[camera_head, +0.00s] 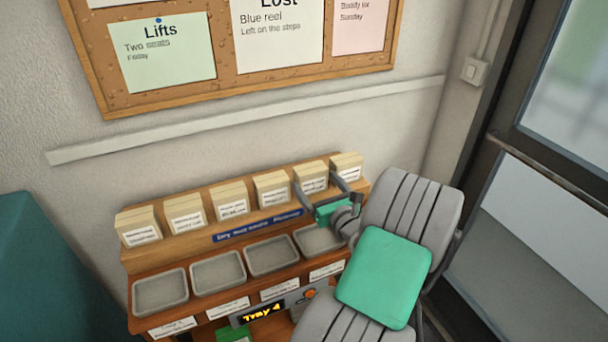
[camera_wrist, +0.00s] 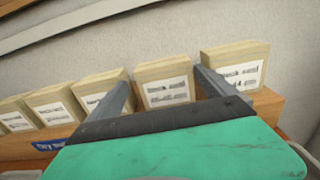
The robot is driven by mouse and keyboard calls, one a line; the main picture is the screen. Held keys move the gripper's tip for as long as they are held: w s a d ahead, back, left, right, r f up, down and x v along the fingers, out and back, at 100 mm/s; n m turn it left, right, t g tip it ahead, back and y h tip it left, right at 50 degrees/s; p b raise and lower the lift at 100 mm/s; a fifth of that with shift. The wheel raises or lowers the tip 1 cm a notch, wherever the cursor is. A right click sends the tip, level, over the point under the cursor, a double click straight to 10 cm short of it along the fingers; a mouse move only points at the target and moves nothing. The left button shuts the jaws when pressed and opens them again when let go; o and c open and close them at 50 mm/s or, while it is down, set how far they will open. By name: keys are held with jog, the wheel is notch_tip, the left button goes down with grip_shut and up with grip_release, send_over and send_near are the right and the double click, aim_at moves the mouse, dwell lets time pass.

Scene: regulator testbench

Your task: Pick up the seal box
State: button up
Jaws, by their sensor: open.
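Several cream boxes with white labels stand in a row on the upper wooden shelf. The label print is too small and blurred to tell which is the seal box. My gripper (camera_head: 316,180) is open, with green and dark parts at its base. Its two grey fingers point at the fifth box from the left (camera_head: 312,172). In the wrist view this box (camera_wrist: 166,88) shows between the fingers, with nothing gripped. The rightmost box (camera_head: 346,165) is just right of the right finger, and it also shows in the wrist view (camera_wrist: 236,68). I cannot tell whether the fingers touch any box.
Several grey trays (camera_head: 218,273) sit on the lower shelf, below a blue label strip (camera_head: 258,225). A lit display (camera_head: 263,313) reads "Tray 4". The wall and a white rail (camera_head: 250,117) are behind the boxes. A glazed door (camera_head: 545,200) is at right.

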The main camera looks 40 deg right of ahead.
aim_at(314, 175)
jog(key=x, duration=0.1)
jog(key=p+x, duration=0.1)
jog(key=x, duration=0.1)
jog(key=r+x, duration=0.1)
jog(key=x, duration=0.1)
jog(key=shift+d, duration=0.25)
jog(key=shift+w+d+f, duration=0.15)
jog(key=shift+w, duration=0.15)
jog(key=shift+c, duration=0.5)
jog(key=c, duration=1.1)
